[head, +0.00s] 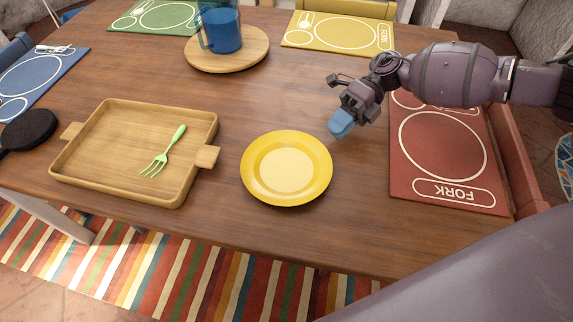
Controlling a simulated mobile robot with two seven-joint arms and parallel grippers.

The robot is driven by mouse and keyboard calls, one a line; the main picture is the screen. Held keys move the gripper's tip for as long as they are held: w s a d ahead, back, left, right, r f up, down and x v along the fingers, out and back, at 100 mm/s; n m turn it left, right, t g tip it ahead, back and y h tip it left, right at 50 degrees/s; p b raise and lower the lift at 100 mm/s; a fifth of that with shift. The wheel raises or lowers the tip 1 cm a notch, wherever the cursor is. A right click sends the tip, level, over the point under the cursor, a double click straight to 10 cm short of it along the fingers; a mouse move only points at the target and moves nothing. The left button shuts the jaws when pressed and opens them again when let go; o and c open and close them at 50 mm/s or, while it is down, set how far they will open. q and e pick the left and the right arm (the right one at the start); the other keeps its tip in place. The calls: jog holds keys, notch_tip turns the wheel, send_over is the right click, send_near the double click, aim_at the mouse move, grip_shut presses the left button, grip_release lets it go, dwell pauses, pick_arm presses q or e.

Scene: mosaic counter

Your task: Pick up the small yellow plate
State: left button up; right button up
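The small yellow plate (287,170) lies flat and empty on the wooden table, right of the wooden tray and left of the red placemat. My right gripper (342,124) reaches in from the right, with its blue tip above and to the right of the plate's upper right rim. It appears apart from the plate. The angle does not show whether its fingers are open or shut. My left gripper is not in view.
A wooden tray (80,183) holding a green fork (164,152) stands left of the plate. A red placemat (440,150) lies to the right. A round wooden board (252,62) with a blue cup (222,32) is farther back. Bare table surrounds the plate.

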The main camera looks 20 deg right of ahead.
aim_at(326, 144)
jog(key=x, duration=0.5)
jog(key=shift+s+d+r, duration=0.1)
jog(key=shift+s, duration=0.05)
grip_shut()
jog(key=shift+r, duration=0.1)
